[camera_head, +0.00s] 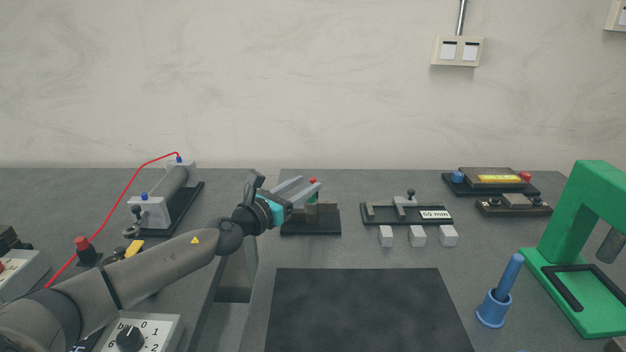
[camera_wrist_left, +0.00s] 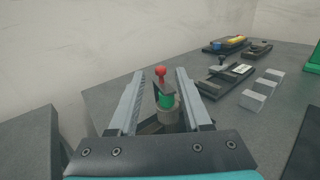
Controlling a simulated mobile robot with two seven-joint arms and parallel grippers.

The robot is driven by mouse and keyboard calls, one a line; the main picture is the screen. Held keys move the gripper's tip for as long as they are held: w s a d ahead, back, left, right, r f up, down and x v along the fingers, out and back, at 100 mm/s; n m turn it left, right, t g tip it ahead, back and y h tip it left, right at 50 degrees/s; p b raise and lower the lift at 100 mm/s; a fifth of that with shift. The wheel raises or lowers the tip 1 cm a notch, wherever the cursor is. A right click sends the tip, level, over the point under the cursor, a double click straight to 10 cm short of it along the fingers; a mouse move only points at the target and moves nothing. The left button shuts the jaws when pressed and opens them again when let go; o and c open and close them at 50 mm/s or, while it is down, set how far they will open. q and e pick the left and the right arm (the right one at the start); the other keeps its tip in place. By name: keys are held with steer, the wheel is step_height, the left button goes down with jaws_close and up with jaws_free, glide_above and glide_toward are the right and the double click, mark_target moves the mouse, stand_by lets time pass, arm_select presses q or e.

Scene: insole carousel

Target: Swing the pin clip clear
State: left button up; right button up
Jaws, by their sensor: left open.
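The pin clip shows in the left wrist view as a dark upright piece (camera_wrist_left: 162,91) topped by a red ball knob (camera_wrist_left: 161,71). A green pin (camera_wrist_left: 165,101) stands beside it in a grey-brown round holder (camera_wrist_left: 168,114). In the head view the red knob (camera_head: 313,181) shows just past my fingers, above a dark base block (camera_head: 325,227). My left gripper (camera_head: 311,186) is open, with its fingers either side of the knob and clip in the wrist view; I see no contact. My gripper hides part of the clip in the head view. My right gripper is not in view.
A gauge block marked 60 mm (camera_head: 434,215) and several white cubes (camera_head: 417,236) stand to the right. A dark mat (camera_head: 365,310) lies in front. A green press (camera_head: 561,220) and blue holder (camera_head: 493,309) are farther right. A red wire (camera_head: 122,204) arches at left.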

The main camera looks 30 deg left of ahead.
mark_target(313, 180)
arm_select(q)
steer(key=shift+w+d, duration=0.15)
steer(key=shift+w, duration=0.8)
steer(key=shift+w+d, duration=0.1)
steer(key=shift+w, duration=0.8)
jaws_close()
